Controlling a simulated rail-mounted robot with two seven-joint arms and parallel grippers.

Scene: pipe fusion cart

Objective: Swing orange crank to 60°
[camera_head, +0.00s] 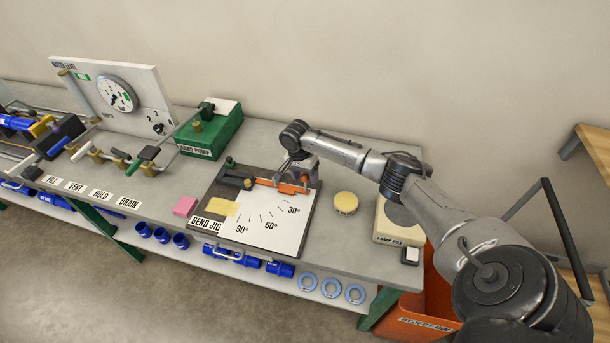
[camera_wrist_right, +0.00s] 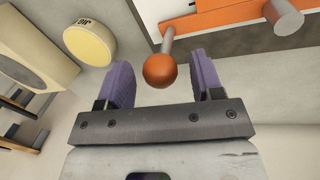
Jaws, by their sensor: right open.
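The orange crank (camera_head: 283,187) lies along the back of the bend jig (camera_head: 258,228), whose white dial is marked 30°, 60° and 90°. The crank points right, short of the 30° mark. In the right wrist view its orange ball knob (camera_wrist_right: 160,71) stands on a metal stem from the orange bar (camera_wrist_right: 210,18). My right gripper (camera_wrist_right: 160,85) is open, with its two purple fingers on either side of the knob. I see a gap on each side of the knob. In the head view my right gripper (camera_head: 303,172) is over the crank's right end. My left gripper is not in view.
A yellow round disc (camera_head: 346,202) and the lamp box (camera_head: 398,222) stand right of the jig. An orange rejection bin (camera_head: 418,310) is below the bench's right end.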

